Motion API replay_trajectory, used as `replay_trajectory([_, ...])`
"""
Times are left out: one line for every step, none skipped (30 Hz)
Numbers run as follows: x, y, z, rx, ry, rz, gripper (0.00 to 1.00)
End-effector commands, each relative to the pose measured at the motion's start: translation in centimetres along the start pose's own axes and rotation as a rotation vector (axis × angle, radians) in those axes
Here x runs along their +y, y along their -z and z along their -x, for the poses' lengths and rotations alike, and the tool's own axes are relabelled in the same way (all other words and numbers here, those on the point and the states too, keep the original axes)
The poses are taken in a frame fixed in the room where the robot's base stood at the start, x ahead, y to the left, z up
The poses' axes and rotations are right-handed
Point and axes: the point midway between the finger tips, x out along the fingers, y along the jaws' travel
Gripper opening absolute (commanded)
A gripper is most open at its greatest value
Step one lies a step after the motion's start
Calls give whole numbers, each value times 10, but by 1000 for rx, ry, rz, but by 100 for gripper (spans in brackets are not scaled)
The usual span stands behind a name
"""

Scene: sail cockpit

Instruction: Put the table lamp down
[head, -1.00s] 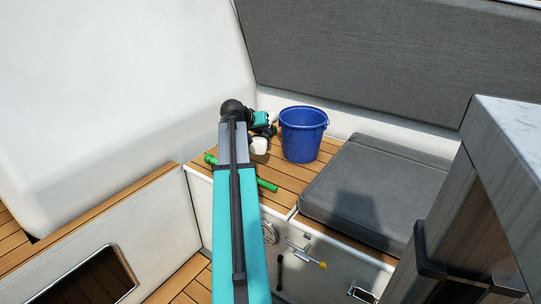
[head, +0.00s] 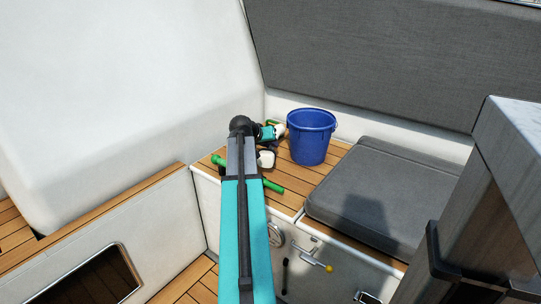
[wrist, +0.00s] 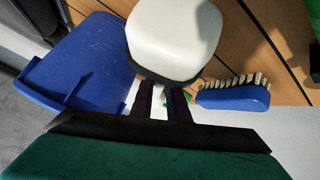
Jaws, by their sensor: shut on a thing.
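The table lamp (wrist: 175,32), a white rounded block with a dark rim, is between my gripper's fingertips in the wrist view. My gripper (wrist: 163,98) is shut on it. In the head view the lamp's white part (head: 266,159) shows just right of my arm, low over the wooden bench top (head: 290,176). I cannot tell whether the lamp touches the wood.
A blue bucket (head: 311,138) stands close on the right. A blue brush with pale bristles (wrist: 234,93) lies near the lamp. A green cylinder (head: 273,186) lies on the bench near its front edge. A grey cushion (head: 380,195) covers the bench's right part.

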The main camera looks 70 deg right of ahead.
Motion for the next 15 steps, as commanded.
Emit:
replay_trajectory([-1, -4, -3, 1, -1, 1, 0])
replay_trajectory([-2, -6, -5, 1, -1, 1, 0])
replay_trajectory([-4, -9, -8, 1, -1, 1, 0])
replay_trajectory([-5, -12, -11, 1, -1, 1, 0])
replay_trajectory([-6, -15, -13, 1, -1, 1, 0])
replay_trajectory([-8, -19, -17, 1, -1, 1, 0])
replay_trajectory([-9, -21, -20, 1, -1, 1, 0])
replay_trajectory([-10, -24, -22, 1, -1, 1, 0])
replay_trajectory([-12, -27, -25, 1, -1, 1, 0])
replay_trajectory([-12, -28, -26, 2, -1, 1, 0])
replay_trajectory([-13, -30, -28, 2, -1, 1, 0])
replay_trajectory([-14, -31, -29, 2, -1, 1, 0])
replay_trajectory([-14, -31, -29, 2, -1, 0, 0])
replay_trajectory([-14, -32, -30, 2, -1, 0, 0])
replay_trajectory([-14, -32, -30, 3, -1, 0, 0])
